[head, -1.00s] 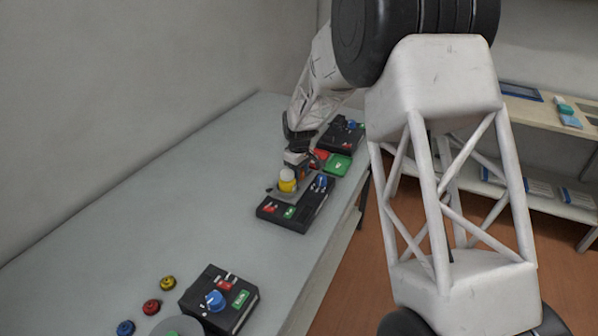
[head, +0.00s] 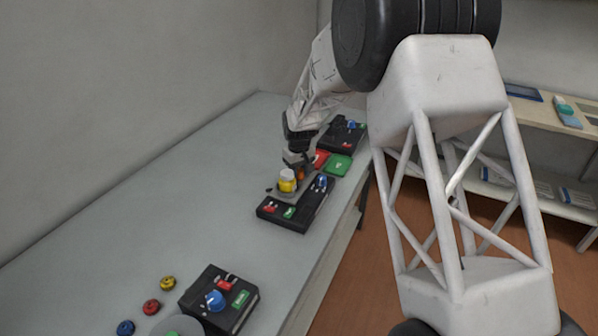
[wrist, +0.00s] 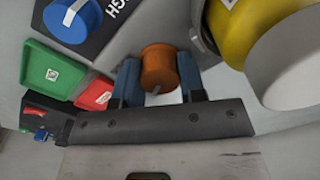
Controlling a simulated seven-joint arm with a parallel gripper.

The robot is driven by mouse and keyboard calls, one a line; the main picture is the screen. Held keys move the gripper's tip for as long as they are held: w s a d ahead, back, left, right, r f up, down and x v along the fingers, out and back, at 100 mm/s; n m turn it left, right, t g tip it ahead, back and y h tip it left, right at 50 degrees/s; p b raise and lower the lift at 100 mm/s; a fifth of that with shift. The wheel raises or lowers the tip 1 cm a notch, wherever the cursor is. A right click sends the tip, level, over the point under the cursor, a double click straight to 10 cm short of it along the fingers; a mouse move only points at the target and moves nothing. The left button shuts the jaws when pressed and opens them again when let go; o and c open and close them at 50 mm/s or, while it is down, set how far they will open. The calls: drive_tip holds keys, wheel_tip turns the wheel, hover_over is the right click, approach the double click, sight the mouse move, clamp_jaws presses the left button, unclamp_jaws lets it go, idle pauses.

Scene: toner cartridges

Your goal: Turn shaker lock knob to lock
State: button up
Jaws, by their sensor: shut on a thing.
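The shaker is a black unit (head: 284,217) with red and green labels and a blue knob (head: 321,182). A yellow toner cartridge (head: 287,185) with a white cap stands on its grey platform. It also shows large in the wrist view (wrist: 238,27). An orange knob (wrist: 158,66), which I take as the lock knob, sits beside the cartridge. My gripper (wrist: 159,80) has its two blue fingers on either side of this knob, shut on it. In the head view my gripper (head: 298,166) is just behind the cartridge. Whether the knob is at lock cannot be read.
A green tray (head: 338,165) and a red tray (head: 320,158) lie behind the shaker, with another black unit (head: 342,135) beyond. A front black unit (head: 238,307) stands near several coloured caps (head: 151,307). The left of the grey table is clear.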

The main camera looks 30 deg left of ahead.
sight(299, 170)
drive_tip(key=m, duration=0.3)
drive_tip(key=shift+m, duration=0.4)
drive_tip(key=m, duration=0.3)
drive_tip(key=shift+m, duration=0.3)
drive_tip(key=m, duration=0.6)
drive_tip(key=shift+a+m, duration=0.1)
drive_tip(key=shift+m, duration=0.2)
drive_tip(key=o, duration=0.6)
drive_tip(key=shift+o, duration=0.2)
drive_tip(key=shift+r, duration=0.15)
drive_tip(key=shift+r, duration=3.8)
